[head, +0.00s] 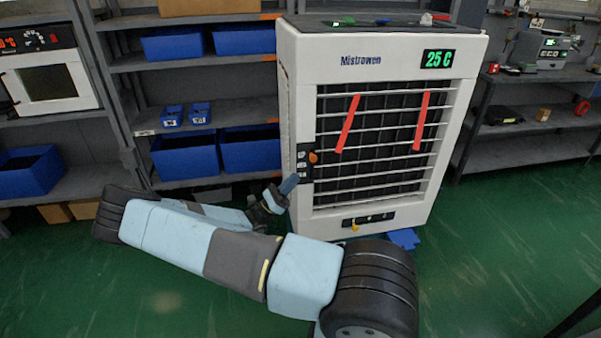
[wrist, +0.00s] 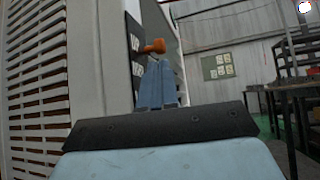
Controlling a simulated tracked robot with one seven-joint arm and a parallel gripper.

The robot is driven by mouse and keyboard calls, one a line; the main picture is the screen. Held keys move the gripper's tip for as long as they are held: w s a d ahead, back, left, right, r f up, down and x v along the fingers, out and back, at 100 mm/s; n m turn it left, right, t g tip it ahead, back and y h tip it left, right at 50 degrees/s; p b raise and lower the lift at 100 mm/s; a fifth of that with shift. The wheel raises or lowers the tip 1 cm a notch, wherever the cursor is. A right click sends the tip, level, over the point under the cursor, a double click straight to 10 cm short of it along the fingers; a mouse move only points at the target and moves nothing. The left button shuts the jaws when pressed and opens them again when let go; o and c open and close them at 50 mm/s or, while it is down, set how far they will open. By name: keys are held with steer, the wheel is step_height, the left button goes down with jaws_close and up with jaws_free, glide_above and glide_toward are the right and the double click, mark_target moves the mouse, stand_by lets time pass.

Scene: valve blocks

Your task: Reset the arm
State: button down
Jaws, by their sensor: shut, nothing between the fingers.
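My arm (head: 220,240) is folded low in front of a white air cooler in the head view. My gripper (head: 290,184) is at the cooler's left front edge, beside its small side control panel. In the wrist view the blue fingers of my gripper (wrist: 158,82) are together, with nothing seen between them. An orange knob (wrist: 155,46) shows just beyond the fingertips, on the black panel; the same knob shows in the head view (head: 313,157). I cannot tell whether the fingers touch it.
The white air cooler (head: 295,110) has a slatted front with two red strips and a display reading 25 C. Grey shelves with blue bins (head: 185,155) stand behind at left, and another shelf (head: 530,145) stands at right. Green floor is open at right.

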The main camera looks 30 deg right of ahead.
steer(key=v, duration=0.8)
steer(key=s+a+r+m+t+y, duration=0.1)
steer(key=s+r+m+t+y, duration=0.1)
steer(key=s+r+m+y, duration=0.3)
steer(key=s+a+r+m+t+y, duration=0.2)
steer(key=s+r+m+y, duration=0.4)
steer(key=s+r+y, duration=0.7)
steer(key=s+a+r+m+t+y, duration=0.2)
steer(key=s+r+m+y, duration=0.4)
steer(key=r, duration=1.5)
steer(key=shift+s+r+t+y, duration=0.35)
steer(key=shift+s+t+y, duration=0.35)
steer(key=shift+s+y, duration=0.9)
steer(key=shift+s+a, duration=0.15)
steer(key=shift+s, duration=0.05)
stand_by(0.7)
